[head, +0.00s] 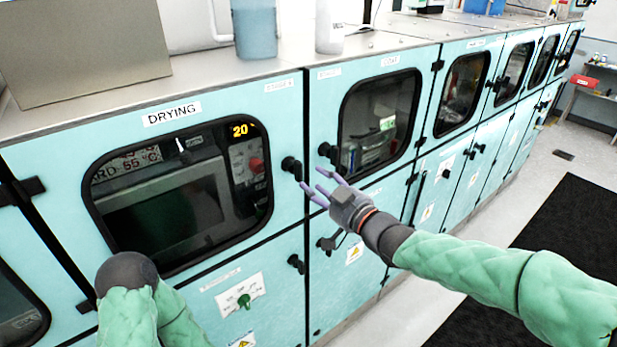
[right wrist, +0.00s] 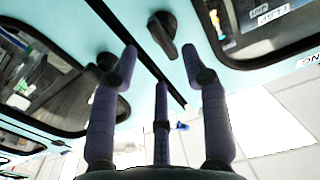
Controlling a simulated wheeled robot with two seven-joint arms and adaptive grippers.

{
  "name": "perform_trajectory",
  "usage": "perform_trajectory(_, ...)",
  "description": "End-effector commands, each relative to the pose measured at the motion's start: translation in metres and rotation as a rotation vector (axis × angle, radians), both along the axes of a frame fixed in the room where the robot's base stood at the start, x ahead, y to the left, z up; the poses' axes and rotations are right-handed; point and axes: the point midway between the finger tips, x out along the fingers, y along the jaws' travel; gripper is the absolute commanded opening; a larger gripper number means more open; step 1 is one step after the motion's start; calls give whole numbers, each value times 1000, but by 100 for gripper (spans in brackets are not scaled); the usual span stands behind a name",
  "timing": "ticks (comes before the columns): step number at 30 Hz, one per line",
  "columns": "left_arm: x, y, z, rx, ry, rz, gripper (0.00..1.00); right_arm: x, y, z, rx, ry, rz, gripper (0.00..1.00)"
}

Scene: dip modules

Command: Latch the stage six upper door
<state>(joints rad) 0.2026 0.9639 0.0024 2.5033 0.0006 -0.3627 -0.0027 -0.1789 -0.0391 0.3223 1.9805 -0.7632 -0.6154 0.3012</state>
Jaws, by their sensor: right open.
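The upper door marked DRYING (head: 172,118) has a window and a small stage label that is too blurred to read surely. It looks flush with its frame. Its black latch knob (head: 291,167) is at its right edge, and it also shows in the right wrist view (right wrist: 163,35). My right gripper (head: 315,187) is open and empty, with its purple fingers spread just below and right of this knob, apart from it as far as I can tell. My left gripper is out of view; only part of my left arm shows at lower left.
The neighbouring upper door (head: 380,125) has its own black knob (head: 327,152) close to my right fingers, also in the right wrist view (right wrist: 107,61). Lower doors have knobs such as this one (head: 296,264). A blue container (head: 254,28) stands on the cabinet top.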

Motion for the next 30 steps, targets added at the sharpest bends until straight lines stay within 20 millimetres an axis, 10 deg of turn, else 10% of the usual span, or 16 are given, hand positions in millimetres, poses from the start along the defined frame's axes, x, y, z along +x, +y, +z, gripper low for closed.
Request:
perform_trajectory(12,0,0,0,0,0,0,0,-52,-38,-1,0,1,0,46)
perform_trajectory(30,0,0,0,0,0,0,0,-57,-41,-2,1,4,0,46)
